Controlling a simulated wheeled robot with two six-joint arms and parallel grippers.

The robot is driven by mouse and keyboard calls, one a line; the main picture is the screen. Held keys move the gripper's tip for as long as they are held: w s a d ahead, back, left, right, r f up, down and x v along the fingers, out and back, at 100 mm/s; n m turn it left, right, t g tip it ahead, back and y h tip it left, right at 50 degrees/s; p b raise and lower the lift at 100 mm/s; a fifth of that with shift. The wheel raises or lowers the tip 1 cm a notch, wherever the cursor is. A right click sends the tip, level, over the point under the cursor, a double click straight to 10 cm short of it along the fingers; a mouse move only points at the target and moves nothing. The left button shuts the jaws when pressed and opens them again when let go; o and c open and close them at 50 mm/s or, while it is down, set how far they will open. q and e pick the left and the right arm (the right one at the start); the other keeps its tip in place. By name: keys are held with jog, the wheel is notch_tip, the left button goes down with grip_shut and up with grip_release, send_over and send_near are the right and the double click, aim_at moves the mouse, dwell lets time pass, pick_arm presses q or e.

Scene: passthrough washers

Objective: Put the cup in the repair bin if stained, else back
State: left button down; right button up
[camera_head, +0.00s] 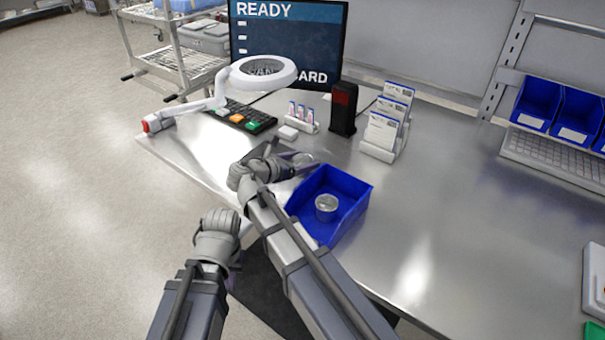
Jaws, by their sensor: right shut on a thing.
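A blue open bin (352,195) stands on the steel table, right of my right gripper. A small round metal cup (326,207) sits upright inside it. From here I cannot tell whether that cup is stained. My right gripper (300,158) reaches over the table behind the bin's left side, under the magnifier lamp's side of the table. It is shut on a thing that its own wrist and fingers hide. My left gripper (238,238) is low at the table's front left edge, apart from the bin. Its fingers are mostly hidden behind its wrist.
A white magnifier lamp (264,72), a keypad with coloured buttons (240,117), a black-and-red box (344,108) and a card rack (386,125) stand behind. A screen (290,40) reads READY. Blue wall bins (560,108) hang right. The table's right middle is clear.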

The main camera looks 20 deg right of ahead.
jog(key=shift+f+b, duration=1.6)
jog(key=shift+f, duration=0.2)
jog(key=shift+f, duration=0.25)
jog(key=o, duration=1.3)
jog(key=shift+r, duration=0.1)
jog(key=shift+r, duration=0.15)
